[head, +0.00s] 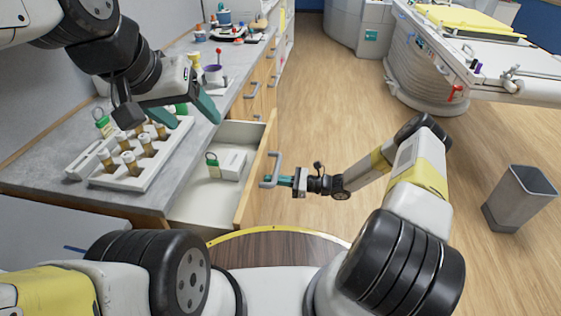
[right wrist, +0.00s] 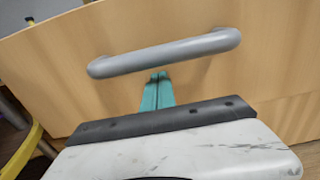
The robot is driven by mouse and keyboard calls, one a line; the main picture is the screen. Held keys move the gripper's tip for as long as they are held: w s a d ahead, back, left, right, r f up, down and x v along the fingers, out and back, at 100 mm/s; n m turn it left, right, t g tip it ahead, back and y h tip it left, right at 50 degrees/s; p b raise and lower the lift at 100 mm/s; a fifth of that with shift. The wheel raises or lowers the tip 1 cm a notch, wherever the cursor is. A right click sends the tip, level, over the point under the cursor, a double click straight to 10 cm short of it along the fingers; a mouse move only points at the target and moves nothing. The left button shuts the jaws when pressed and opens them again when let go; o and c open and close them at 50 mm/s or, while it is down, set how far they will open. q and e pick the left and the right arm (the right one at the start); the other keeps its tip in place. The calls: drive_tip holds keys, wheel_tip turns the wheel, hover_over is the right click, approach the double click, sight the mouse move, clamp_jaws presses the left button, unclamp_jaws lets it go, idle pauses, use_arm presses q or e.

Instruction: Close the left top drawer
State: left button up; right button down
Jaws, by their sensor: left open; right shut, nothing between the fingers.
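The left top drawer (head: 188,203) is pulled open from the counter, with a light wood front and a grey bar handle (head: 271,170). The front (right wrist: 230,85) and handle (right wrist: 165,54) fill much of the right wrist view. My right gripper (head: 272,179) is shut and empty, with its teal fingertips (right wrist: 158,78) at the drawer front, just below the handle bar in the wrist view. I cannot tell whether they touch the wood.
A white box (head: 232,163) and a small green-labelled item (head: 213,166) lie in the drawer. A white rack of brown vials (head: 138,160) stands on the counter (head: 45,165). A grey bin (head: 519,198) stands right. The middle floor is clear.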

hover_over(218, 185)
drive_tip(key=d, duration=0.2)
drive_tip(key=shift+s, duration=0.2)
drive_tip(key=shift+w+a, duration=0.2)
drive_tip(key=shift+a, duration=0.8)
drive_tip(key=shift+a+r, duration=0.1)
drive_tip(key=shift+r, duration=0.05)
